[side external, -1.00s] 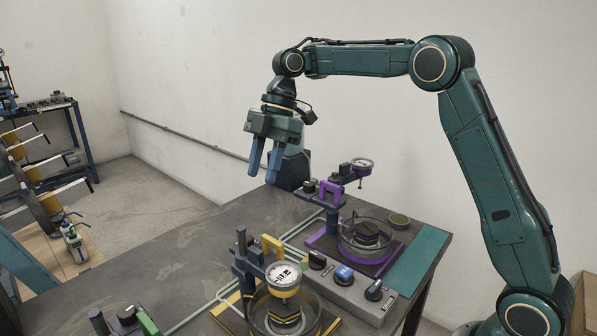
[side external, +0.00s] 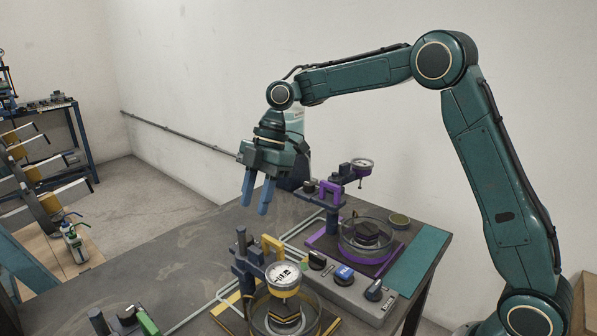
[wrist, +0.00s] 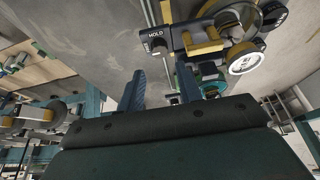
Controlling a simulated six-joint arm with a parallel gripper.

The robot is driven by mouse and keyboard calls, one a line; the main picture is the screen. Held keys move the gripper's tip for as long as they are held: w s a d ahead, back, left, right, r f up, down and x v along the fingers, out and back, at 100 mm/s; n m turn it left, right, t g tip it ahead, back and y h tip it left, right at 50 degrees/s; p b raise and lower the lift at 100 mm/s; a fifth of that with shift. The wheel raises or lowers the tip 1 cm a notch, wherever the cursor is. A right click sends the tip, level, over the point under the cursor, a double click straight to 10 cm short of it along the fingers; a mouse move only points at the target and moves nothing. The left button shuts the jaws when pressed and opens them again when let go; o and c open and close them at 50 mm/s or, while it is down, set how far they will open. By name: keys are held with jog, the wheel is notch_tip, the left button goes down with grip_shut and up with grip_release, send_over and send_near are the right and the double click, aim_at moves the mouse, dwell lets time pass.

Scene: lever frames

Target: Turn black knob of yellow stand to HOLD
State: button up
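The yellow stand (side external: 272,246) is at the front of the table, with a dark upright post, a white dial gauge (side external: 284,276) and a round clear dish below. In the wrist view the stand's yellow arm (wrist: 205,47) is at the top, beside a black part (wrist: 155,42) marked HOLD. I cannot tell which way the black knob points. My gripper (side external: 255,206) hangs above and behind the stand, fingers down, apart from it. The wrist view shows its two blue fingers (wrist: 160,88) spread with nothing between them.
A purple stand (side external: 329,188) with its own gauge and dish is behind, to the right. A grey control box (side external: 352,291) with several knobs lies between the stands. A black knob and green part (side external: 147,322) are at front left. The table's left middle is clear.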

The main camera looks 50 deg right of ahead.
aim_at(248, 237)
jog(key=shift+x, duration=3.7)
jog(key=c, duration=0.7)
